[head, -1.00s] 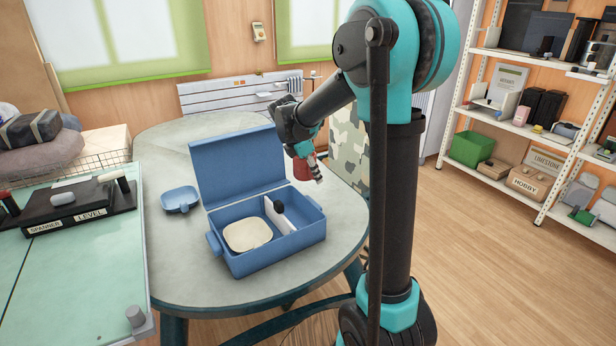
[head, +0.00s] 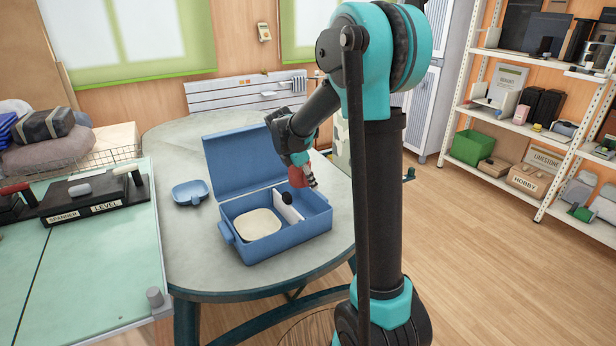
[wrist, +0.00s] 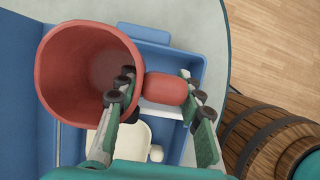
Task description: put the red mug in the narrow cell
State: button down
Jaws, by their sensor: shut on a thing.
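The red mug (head: 297,177) hangs from my gripper (head: 307,172) above the right rear part of the blue crate (head: 290,248). In the wrist view the mug (wrist: 70,75) is at the left with its open mouth towards the camera. Its handle (wrist: 168,90) lies between the fingers of my gripper (wrist: 160,86), which is shut on it. A white divider (head: 286,206) splits the crate. The narrow cell (head: 314,207) is right of it and looks empty where visible; the mug and gripper hide part of it in the wrist view.
A cream dish (head: 257,225) fills the crate's left compartment. The crate's lid (head: 240,170) stands open behind. A small blue tray (head: 190,193) lies left on the round table. A wooden barrel (wrist: 265,130) is right in the wrist view.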

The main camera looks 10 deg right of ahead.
aim_at(297, 190)
jog(key=shift+f, duration=6.2)
jog(key=shift+f, duration=0.45)
jog(key=c, duration=0.9)
grip_release()
jog(key=v, duration=1.2)
